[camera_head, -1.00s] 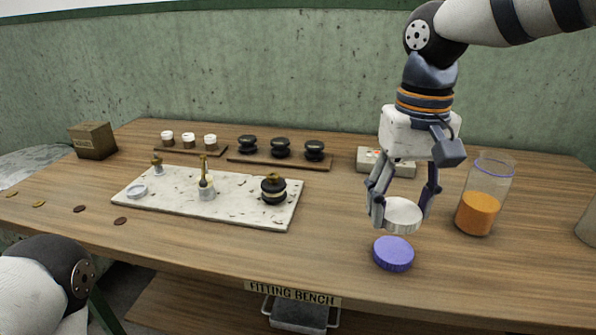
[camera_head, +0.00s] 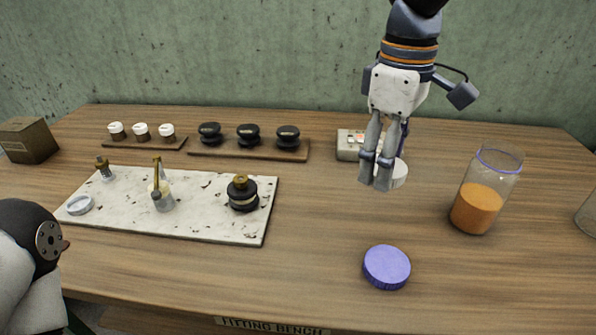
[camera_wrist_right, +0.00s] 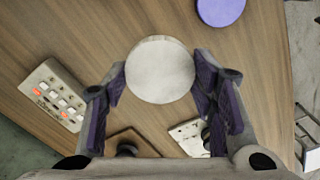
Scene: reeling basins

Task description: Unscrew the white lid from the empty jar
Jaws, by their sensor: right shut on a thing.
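The white lid (camera_head: 400,173) is held by my right gripper (camera_head: 378,180), above the table near the grey button box. In the right wrist view the lid (camera_wrist_right: 160,70) sits between the two fingertips, its round face showing. In the head view the fingers hide part of it. No jar is attached under the lid in either view. A greyish vessel (camera_head: 589,215) is cut off at the right edge; I cannot tell whether it is the empty jar. My left gripper is out of view; only part of my left arm shows at lower left.
An open jar with orange contents (camera_head: 477,205) stands right of the gripper. A purple lid (camera_head: 387,267) lies near the front edge. The button box (camera_head: 350,143) is behind. A speckled slab (camera_head: 225,226) with fittings lies left. Table between slab and purple lid is clear.

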